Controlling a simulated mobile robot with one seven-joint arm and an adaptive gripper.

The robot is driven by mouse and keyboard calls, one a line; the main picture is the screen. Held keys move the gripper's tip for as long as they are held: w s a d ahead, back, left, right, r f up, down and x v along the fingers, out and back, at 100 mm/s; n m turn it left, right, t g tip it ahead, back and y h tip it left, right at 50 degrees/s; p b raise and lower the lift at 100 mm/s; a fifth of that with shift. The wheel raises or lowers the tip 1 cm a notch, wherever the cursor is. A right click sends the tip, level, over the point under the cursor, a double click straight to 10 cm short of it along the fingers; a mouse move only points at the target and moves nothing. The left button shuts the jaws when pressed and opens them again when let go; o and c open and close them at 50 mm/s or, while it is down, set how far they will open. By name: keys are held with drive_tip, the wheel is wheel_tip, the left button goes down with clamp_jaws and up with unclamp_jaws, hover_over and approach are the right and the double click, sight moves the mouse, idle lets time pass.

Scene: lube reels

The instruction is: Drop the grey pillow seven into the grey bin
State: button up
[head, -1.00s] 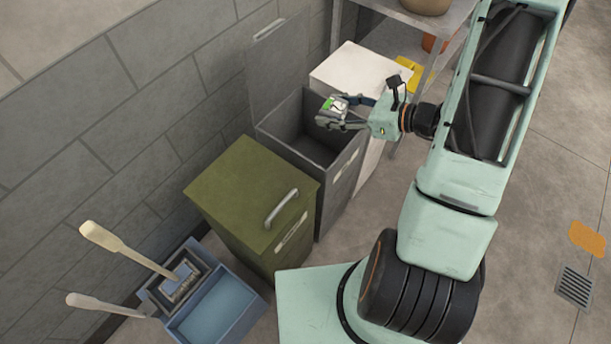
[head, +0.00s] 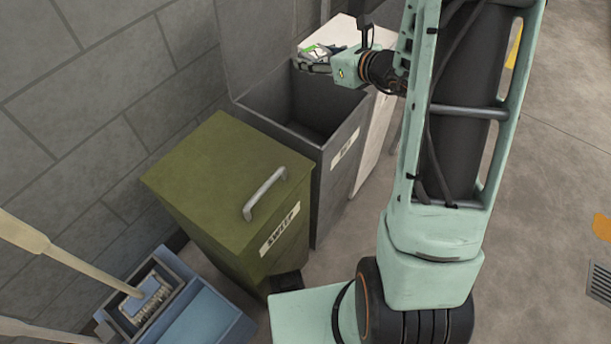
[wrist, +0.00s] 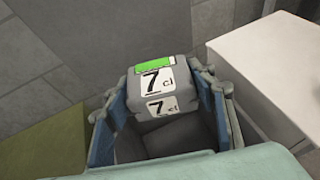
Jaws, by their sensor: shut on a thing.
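The grey pillow seven (wrist: 156,80) is a grey block with white "7" labels and a green patch, seen in the wrist view between the two fingers. My gripper (head: 312,58) is shut on it and holds it in the air over the far side of the open grey bin. The grey bin (head: 345,160) stands in the middle of the head view with its lid raised against the wall. Its dark inside shows below the gripper in both views. In the head view the pillow (head: 312,50) is small and partly hidden by the fingers.
An olive-green lidded bin (head: 215,170) marked "SWEEP" stands left of the grey bin. A white bin (head: 347,35) stands on its other side. A blue mop bucket (head: 205,315) with pale handles is at lower left. A grey block wall runs behind.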

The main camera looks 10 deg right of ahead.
drive_tip(key=f+b, duration=0.1)
drive_tip(key=w+b, duration=0.1)
drive_tip(key=b, duration=0.1)
drive_tip(key=shift+a+f+m+t+h, duration=0.3)
drive_tip(key=shift+f+m+h, duration=0.05)
drive_tip(key=shift+m+h, duration=0.05)
drive_tip(key=m+h+b, duration=0.1)
drive_tip(key=b, duration=0.3)
drive_tip(key=shift+w+a, duration=0.1)
drive_tip(key=shift+w, duration=0.3)
wheel_tip(320, 180, down, 6)
drive_tip(key=b, duration=0.4)
drive_tip(key=shift+r, duration=0.1)
drive_tip(key=o, duration=1.3)
drive_tip(key=v, duration=1.2)
drive_tip(key=shift+s+a, duration=0.1)
